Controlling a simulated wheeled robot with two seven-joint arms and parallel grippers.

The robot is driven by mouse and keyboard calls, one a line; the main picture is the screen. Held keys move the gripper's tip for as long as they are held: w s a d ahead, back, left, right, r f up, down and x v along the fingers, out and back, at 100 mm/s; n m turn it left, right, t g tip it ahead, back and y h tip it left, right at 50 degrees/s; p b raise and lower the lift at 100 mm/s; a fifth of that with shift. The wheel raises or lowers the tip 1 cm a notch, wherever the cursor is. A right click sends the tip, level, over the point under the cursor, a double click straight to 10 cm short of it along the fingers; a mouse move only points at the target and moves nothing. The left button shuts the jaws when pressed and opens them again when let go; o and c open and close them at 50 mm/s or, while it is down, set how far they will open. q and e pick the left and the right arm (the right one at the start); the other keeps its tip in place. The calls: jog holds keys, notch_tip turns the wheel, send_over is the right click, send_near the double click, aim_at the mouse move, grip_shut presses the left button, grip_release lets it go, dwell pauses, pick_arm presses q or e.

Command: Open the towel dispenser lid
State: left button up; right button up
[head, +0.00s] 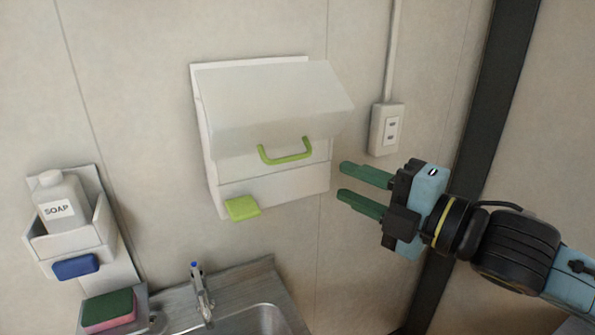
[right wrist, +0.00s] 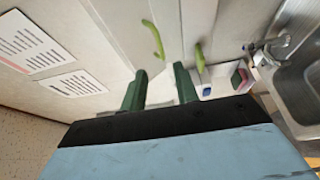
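The towel dispenser (head: 315,182) is a white box on the wall. Its lid (head: 270,100) is a pale translucent panel with a green handle (head: 287,152) near its lower edge; the lid covers the upper part of the box. A green tab (head: 242,207) is at the box's lower left. My right gripper (head: 352,183) is open and empty, to the right of the dispenser and apart from the handle. In the right wrist view the handle (right wrist: 153,42) shows beyond its two green fingers (right wrist: 160,90). My left gripper is not in view.
A soap bottle (head: 65,205) stands in a wall holder (head: 105,222) at left, with a blue tab (head: 76,267). A sponge (head: 108,311), faucet (head: 202,292) and sink (head: 250,322) are below. A wall outlet (head: 387,130) is just above my right gripper.

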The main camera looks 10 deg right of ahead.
aim_at(293, 159)
jog(key=p+x, duration=0.2)
jog(key=x, duration=0.7)
jog(key=shift+w+a+r, duration=0.1)
jog(key=shift+w+a, duration=0.6)
grip_shut()
